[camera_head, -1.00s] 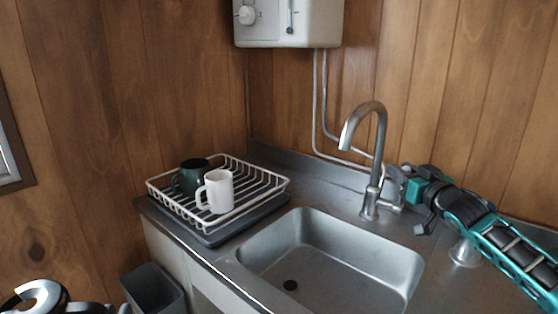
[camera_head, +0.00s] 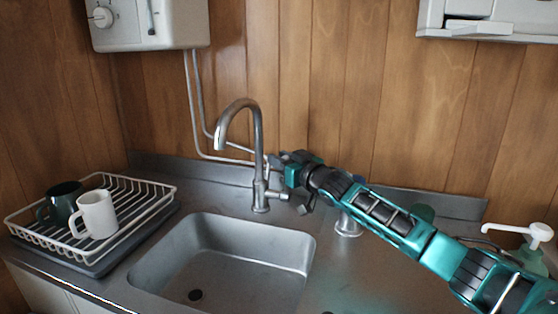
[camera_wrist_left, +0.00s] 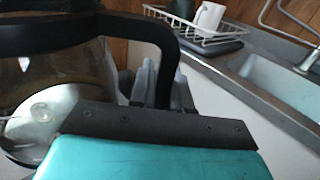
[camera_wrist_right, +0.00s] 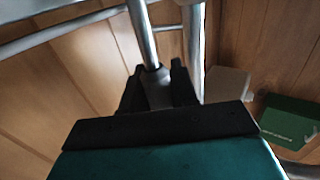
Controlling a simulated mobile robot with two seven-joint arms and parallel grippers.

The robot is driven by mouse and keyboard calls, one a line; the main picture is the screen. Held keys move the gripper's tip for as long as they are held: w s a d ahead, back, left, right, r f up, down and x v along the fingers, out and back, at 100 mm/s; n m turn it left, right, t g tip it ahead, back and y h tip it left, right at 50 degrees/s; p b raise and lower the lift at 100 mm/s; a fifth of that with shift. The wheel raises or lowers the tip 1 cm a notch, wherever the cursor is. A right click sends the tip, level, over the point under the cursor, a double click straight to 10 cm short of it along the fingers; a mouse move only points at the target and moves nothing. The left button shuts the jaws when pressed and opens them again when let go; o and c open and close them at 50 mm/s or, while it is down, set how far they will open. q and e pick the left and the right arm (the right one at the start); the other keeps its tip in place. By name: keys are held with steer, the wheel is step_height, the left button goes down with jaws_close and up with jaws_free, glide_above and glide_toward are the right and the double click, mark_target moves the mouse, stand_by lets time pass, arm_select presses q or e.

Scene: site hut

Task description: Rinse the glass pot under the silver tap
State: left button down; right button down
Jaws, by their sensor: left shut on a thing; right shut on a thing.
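The glass pot (camera_wrist_left: 85,75), with a black handle (camera_wrist_left: 165,45), shows in the left wrist view. My left gripper (camera_wrist_left: 162,92) is shut on that handle. Neither shows in the head view. The silver tap (camera_head: 258,150) stands behind the sink (camera_head: 215,265), its spout curving over the basin. No water shows at the spout. My right gripper (camera_head: 282,170) is just right of the tap. In the right wrist view it (camera_wrist_right: 158,90) is shut on the tap's slim metal lever (camera_wrist_right: 146,38). The fingertips are partly hidden in the head view.
A white dish rack (camera_head: 150,185) with a white mug (camera_head: 95,214) and a dark mug (camera_head: 62,203) stands left of the sink. A soap pump (camera_head: 535,232) is at the far right. A water heater (camera_head: 150,20) hangs above. The sink basin is empty.

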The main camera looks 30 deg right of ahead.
steer(key=shift+s+a+f, duration=0.1)
steer(key=shift+a+f, duration=0.05)
steer(key=shift+f, duration=0.05)
steer(key=shift+s+a+n+b, duration=0.2)
steer(key=shift+n+b, duration=0.2)
steer(key=shift+b, duration=0.2)
steer(key=shift+s+a+r+n+t, duration=0.1)
steer(key=shift+a+r+n+t, duration=0.05)
steer(key=shift+n+t, duration=0.2)
steer(key=c, duration=1.2)
jaws_free()
steer(key=shift+c, duration=0.2)
steer(key=shift+r, duration=0.1)
steer(key=s+d+f, duration=0.1)
steer(key=s, duration=1.1)
